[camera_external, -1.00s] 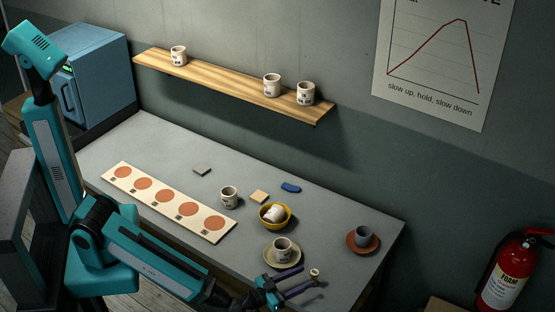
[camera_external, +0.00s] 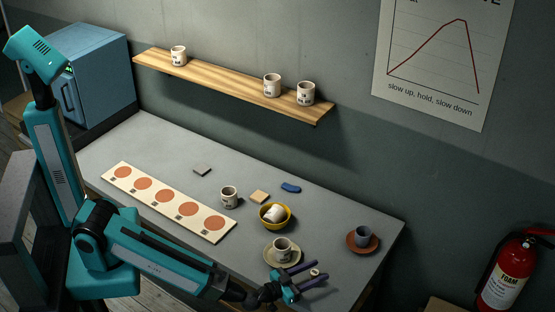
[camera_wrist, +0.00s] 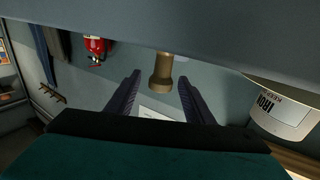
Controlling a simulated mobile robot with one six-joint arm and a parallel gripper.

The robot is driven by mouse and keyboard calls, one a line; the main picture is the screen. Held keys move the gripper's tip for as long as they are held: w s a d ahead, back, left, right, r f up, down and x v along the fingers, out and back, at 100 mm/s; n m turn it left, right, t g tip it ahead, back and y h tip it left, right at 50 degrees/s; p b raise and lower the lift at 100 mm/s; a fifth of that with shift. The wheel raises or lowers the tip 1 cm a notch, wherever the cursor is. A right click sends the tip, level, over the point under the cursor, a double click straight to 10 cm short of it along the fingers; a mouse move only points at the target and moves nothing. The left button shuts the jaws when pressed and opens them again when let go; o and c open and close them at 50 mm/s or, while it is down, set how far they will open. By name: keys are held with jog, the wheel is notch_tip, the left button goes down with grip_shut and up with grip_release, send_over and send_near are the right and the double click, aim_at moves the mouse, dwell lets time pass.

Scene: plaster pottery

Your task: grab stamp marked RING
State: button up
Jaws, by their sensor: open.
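A small pale stamp (camera_external: 315,272) is at the front edge of the table, by my fingertips. In the wrist view it is a brownish, knobbed cylinder (camera_wrist: 161,72) between and just beyond the finger ends. No marking on it can be read, so I cannot tell whether it says RING. My gripper (camera_external: 308,273) is open, its dark fingers spread on either side of the stamp. The fingers (camera_wrist: 159,88) look apart from it in the wrist view, with a gap on both sides.
A white cup (camera_external: 283,249) on a saucer (camera_external: 270,261) stands close to my fingers. A cup labelled IRON (camera_wrist: 280,112) is at the right of the wrist view.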

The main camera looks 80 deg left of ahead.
aim_at(313, 268)
dwell(0.4)
jog(key=c, duration=1.1)
jog(key=shift+r, duration=0.1)
jog(key=shift+r+b, duration=0.55)
jog(key=shift+r, duration=1.85)
notch_tip(313, 268, up, 5)
jog(key=p, duration=0.4)
